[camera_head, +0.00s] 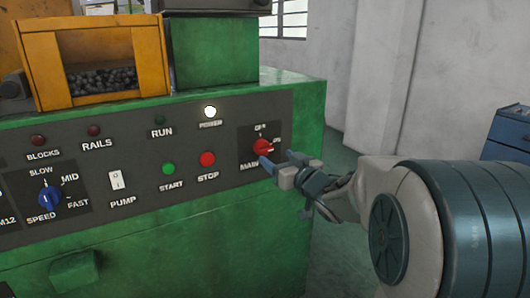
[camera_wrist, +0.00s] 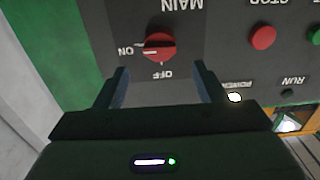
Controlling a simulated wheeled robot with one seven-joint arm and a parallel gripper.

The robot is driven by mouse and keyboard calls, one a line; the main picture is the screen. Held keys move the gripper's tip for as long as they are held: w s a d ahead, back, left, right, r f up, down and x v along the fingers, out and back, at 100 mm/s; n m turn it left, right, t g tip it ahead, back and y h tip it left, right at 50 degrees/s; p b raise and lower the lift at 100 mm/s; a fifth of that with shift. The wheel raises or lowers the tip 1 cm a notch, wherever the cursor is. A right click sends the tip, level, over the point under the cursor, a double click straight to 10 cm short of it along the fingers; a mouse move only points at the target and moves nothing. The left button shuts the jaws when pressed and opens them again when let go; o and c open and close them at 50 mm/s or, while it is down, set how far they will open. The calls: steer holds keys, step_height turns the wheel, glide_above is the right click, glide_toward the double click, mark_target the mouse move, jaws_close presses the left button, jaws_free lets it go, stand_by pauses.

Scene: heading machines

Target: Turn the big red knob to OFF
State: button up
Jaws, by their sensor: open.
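The big red knob (camera_head: 263,147) sits on a dark MAIN plate at the right end of the green machine's panel. It also shows in the wrist view (camera_wrist: 160,47), upside down, with ON at the left and OFF below it. Its grip bar lies roughly level, in line with the ON mark. My gripper (camera_head: 280,161) is open and empty in front of the panel, just right of and below the knob in the head view. In the wrist view my gripper (camera_wrist: 162,80) has a finger on either side of the knob's line, apart from it.
A red STOP button (camera_head: 207,159), a green START button (camera_head: 168,169) and a lit POWER lamp (camera_head: 210,112) are left of the knob. A white PUMP switch (camera_head: 116,181) and a blue SPEED knob (camera_head: 50,198) are farther left. Open floor lies right of the machine.

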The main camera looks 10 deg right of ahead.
mark_target(267, 150)
steer(key=x, duration=0.7)
steer(key=shift+w+a+b, duration=0.1)
steer(key=shift+w+b, duration=0.2)
steer(key=shift+b, duration=0.05)
steer(key=shift+f, duration=0.1)
steer(key=c, duration=1)
